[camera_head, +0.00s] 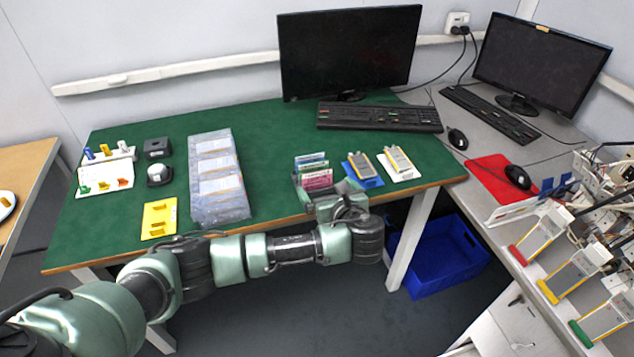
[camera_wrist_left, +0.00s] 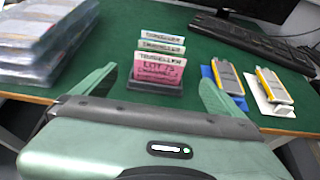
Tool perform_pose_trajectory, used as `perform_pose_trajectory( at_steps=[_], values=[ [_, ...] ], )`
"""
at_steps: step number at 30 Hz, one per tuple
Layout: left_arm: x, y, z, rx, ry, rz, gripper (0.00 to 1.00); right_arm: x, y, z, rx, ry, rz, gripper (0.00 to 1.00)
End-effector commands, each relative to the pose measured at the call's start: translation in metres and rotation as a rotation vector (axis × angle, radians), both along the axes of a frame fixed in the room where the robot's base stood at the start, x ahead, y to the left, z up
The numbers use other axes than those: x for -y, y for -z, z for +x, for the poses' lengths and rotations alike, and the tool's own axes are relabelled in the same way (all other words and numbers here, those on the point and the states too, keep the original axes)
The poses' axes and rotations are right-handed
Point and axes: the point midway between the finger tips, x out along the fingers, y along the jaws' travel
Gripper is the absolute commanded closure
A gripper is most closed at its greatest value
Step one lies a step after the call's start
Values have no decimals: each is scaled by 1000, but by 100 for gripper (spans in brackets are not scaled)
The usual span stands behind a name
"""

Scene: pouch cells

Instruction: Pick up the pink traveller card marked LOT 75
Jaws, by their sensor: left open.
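The pink traveller card (camera_head: 316,180) stands upright at the front of a small dark holder near the table's front edge. In the left wrist view the pink card (camera_wrist_left: 160,73) faces me; its handwriting looks like LOT 75, though blurred. Green-topped and white-topped cards (camera_wrist_left: 162,47) stand behind it in the same holder (camera_wrist_left: 154,87). My left gripper (camera_head: 325,190) is open, its fingers apart on either side of the card in the left wrist view (camera_wrist_left: 158,80), with nothing held. I cannot tell the exact gap to the card. My right gripper is not in view.
Stacked clear pouch trays (camera_head: 222,207) stand left of the holder. A blue stand (camera_head: 370,182) and a white stand (camera_head: 407,174) with grey devices are close on its right. A keyboard (camera_head: 380,116) and monitor stand behind. Green table is clear between trays and holder.

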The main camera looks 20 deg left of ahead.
Motion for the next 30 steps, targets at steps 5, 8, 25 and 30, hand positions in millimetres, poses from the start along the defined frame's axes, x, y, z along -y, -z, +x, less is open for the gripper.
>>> perform_pose_trajectory(
  at_steps=[5,8,25,30],
  values=[
    [-13,6,17,0,-4,-1,0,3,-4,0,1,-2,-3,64],
    [-23,10,30,0,-4,-1,0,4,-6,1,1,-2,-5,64],
    [-32,21,46,-1,-1,-6,39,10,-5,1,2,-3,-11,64],
    [-32,20,45,-1,-2,-5,61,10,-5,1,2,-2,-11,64]
  ],
)
